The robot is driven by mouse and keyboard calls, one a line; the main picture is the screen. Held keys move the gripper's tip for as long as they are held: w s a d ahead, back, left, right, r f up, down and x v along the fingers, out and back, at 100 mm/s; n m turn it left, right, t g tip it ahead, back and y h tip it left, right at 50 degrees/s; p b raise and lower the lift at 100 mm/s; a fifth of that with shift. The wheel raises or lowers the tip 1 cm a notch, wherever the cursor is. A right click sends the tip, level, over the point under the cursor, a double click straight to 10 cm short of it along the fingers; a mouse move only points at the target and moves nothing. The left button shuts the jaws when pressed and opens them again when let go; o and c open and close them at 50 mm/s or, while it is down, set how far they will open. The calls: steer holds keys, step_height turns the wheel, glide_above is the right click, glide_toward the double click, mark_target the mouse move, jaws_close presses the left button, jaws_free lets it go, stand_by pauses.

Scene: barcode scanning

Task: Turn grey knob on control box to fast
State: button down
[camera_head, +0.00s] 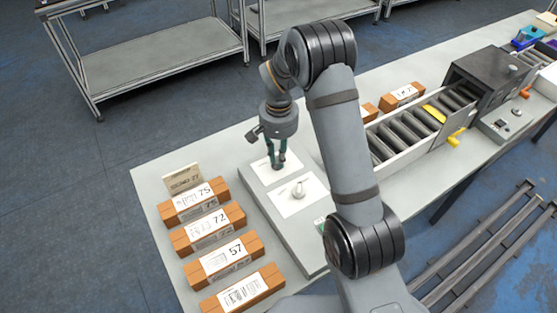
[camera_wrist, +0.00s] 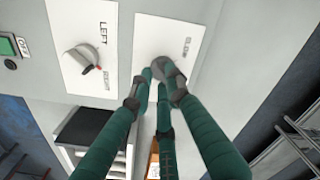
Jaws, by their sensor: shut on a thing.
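The control box (camera_head: 287,226) is a long pale grey box lying on the table, with two white plates, each with a knob. My gripper (camera_head: 277,165) is over the far plate, pointing down. In the wrist view, the grey knob (camera_wrist: 168,70) sits on its white plate, with my green, dark-tipped gripper fingers (camera_wrist: 160,88) shut on it. They partly hide the knob. Faint lettering beside it, perhaps "SLOW", is hard to read; I cannot make out "fast". The second knob (camera_wrist: 82,58), pale with a red mark, stands free on the plate lettered "LEFT"; it also shows in the head view (camera_head: 298,188).
A green button (camera_wrist: 8,46) marked "OFF" is on the box. Several brown numbered cartons (camera_head: 222,258) and a "SEND" sign (camera_head: 183,178) stand on the table at left. A roller conveyor (camera_head: 405,132) with a dark scanner housing (camera_head: 490,78) is at right, with more cartons (camera_head: 402,94) behind it.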

steer(key=shift+m, duration=0.3)
steer(key=c, duration=1.7)
jaws_free()
steer(key=shift+o, duration=0.2)
steer(key=shift+r, duration=0.1)
step_height(320, 180, up, 12)
